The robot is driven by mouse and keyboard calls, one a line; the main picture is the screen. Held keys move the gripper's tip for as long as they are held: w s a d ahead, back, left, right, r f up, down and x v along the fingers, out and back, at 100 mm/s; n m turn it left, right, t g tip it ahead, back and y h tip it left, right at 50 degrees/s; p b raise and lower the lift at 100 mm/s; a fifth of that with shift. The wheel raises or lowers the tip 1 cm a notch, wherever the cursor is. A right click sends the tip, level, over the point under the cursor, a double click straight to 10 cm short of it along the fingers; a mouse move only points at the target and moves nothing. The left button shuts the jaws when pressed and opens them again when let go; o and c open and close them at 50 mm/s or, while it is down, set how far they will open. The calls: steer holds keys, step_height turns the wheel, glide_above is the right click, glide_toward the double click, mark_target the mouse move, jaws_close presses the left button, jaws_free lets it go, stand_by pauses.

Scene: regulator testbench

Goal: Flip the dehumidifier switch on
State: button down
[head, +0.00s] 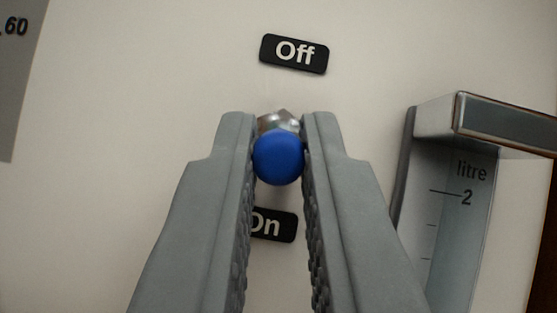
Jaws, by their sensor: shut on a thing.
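The dehumidifier switch (278,157) is a blue ball-tipped lever on a silver metal base, set in a pale panel. Its blue tip sits between the two grey fingertips of my gripper (279,150), which is shut on it. The black "Off" label (294,53) is above the switch. The black "On" label (272,225) is below it, with its left end hidden by my left finger. The lever points toward the camera, and its exact tilt is hard to tell.
A clear water container (455,215) with a litre scale and a protruding top edge (510,122) stands to the right of my gripper. A grey scale strip (18,80) marked 60 is at the upper left. The pale panel (130,120) between is bare.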

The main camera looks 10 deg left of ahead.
steer(key=shift+f, duration=0.2)
stand_by(0.4)
steer(key=c, duration=1.5)
jaws_free()
steer(key=shift+o, duration=0.2)
steer(key=shift+r, duration=0.1)
steer(key=v, duration=1.7)
steer(key=shift+f, duration=0.35)
